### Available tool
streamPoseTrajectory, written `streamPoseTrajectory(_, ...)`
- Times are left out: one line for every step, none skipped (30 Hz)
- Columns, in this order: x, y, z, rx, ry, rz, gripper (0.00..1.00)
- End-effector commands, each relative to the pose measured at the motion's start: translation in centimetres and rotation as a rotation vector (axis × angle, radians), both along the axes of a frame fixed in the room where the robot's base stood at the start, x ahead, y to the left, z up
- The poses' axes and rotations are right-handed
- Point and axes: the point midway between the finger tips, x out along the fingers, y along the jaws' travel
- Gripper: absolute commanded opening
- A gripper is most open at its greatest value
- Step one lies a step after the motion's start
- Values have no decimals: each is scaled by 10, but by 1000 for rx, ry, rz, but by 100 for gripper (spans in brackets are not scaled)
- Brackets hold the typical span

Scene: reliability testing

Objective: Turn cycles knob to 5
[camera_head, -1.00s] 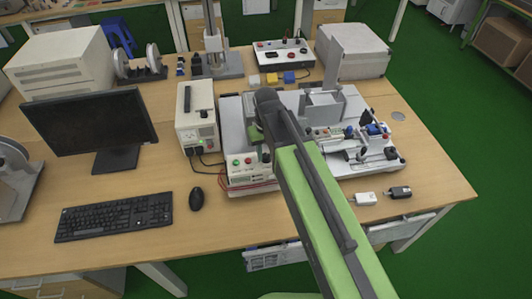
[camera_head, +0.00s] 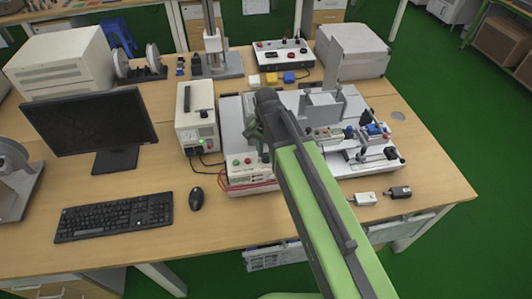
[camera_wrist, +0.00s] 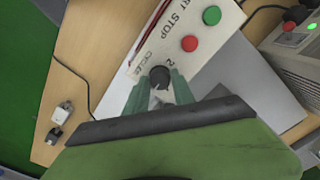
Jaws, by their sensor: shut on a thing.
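The black round cycles knob (camera_wrist: 159,76) is on the cream face of the control box in the wrist view. My gripper (camera_wrist: 158,84) is at the knob, its two green fingers on either side of it and shut on it. A "2" is printed beside the knob; the other dial marks are too small or hidden to read. The control box (camera_head: 243,176) shows in the head view at the front left of the test rig, with my arm over its right side. The knob is hidden there.
A green button (camera_wrist: 211,15) and a red button (camera_wrist: 190,43) sit on the same panel, near the fingers. A power supply (camera_head: 197,118) stands left of the rig. A mouse (camera_head: 196,199) and keyboard (camera_head: 114,217) lie on the open desk at left.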

Motion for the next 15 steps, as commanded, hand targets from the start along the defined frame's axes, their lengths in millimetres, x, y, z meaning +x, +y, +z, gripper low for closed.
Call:
streamPoseTrajectory(-2,0,-1,-1,6,-20,0)
streamPoseTrajectory(-2,0,-1,-1,6,-30,0)
streamPoseTrajectory(-2,0,-1,-1,6,-44,0)
streamPoseTrajectory(-2,0,-1,-1,6,-53,0)
streamPoseTrajectory(-2,0,-1,-1,6,-60,0)
streamPoseTrajectory(-2,0,-1,-1,6,-69,0)
streamPoseTrajectory(-2,0,-1,-1,6,-75,0)
streamPoseTrajectory(-2,0,-1,-1,6,-80,0)
streamPoseTrajectory(-2,0,-1,-1,6,-85,0)
streamPoseTrajectory(-2,0,-1,-1,6,-88,0)
streamPoseTrajectory(-2,0,-1,-1,6,-90,0)
streamPoseTrajectory(-2,0,-1,-1,6,-92,0)
streamPoseTrajectory(-2,0,-1,-1,6,-94,0)
streamPoseTrajectory(-2,0,-1,-1,6,-95,0)
streamPoseTrajectory(-2,-1,-1,-2,7,-95,0)
